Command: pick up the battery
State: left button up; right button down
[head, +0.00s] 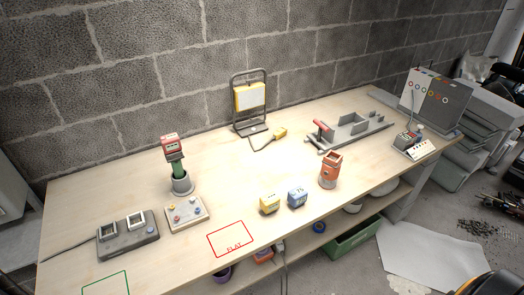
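No thing is labelled as the battery, and I cannot tell for sure which one it is. Two small blocks stand side by side near the table's front middle: a yellow block (269,204) and a blue block (297,197). An orange-red holder with an open top (330,171) stands upright just right of them. A red-topped device with a green body (174,155) stands upright in a grey round cup (182,184) at the left. A dark grey dock with two white-rimmed squares (127,236) lies at the front left. Neither of my grippers is in view.
The wooden table (120,195) carries a yellow panel on a stand (250,97), a grey fixture (350,131), a button plate (185,212) and a board with coloured rings (434,98). A red outline marked FLAT (231,239) is empty. A green crate (350,238) sits below.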

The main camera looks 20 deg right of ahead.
aim_at(296, 201)
jog(key=z, duration=1.35)
